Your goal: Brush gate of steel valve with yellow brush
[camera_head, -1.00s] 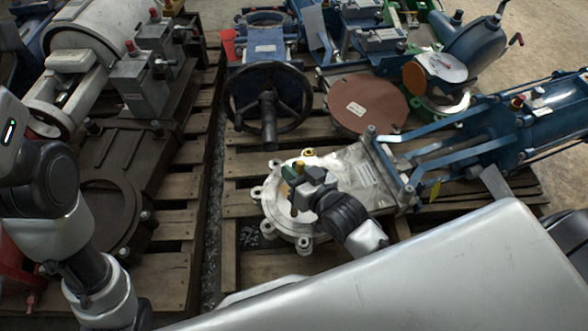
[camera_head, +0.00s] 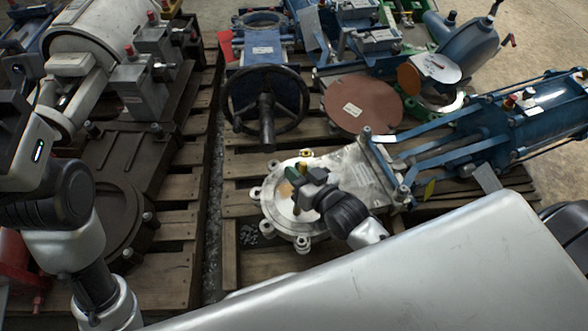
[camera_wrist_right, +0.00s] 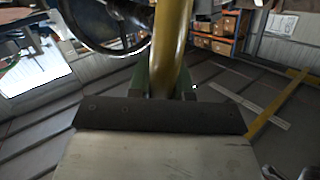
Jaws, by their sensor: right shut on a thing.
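The steel valve (camera_head: 345,178) lies on a wooden pallet, its round lugged end toward me and its blue actuator running off to the right. Its pale round gate (camera_head: 279,208) shows inside the lugged ring, with a brownish patch on it. My right gripper (camera_head: 302,192) is over this round end, shut on the yellow brush (camera_head: 298,209). In the right wrist view the yellow handle (camera_wrist_right: 174,45) stands between the green fingertips. The bristles are hidden, so I cannot tell whether they touch the gate. My left arm shows at the left, but its gripper is out of view.
A black handwheel (camera_head: 266,104) on a blue valve stands just behind. A brown disc (camera_head: 362,103) lies behind the steel valve. A dark valve (camera_head: 115,190) lies on the left pallet. A narrow gravel gap separates the pallets.

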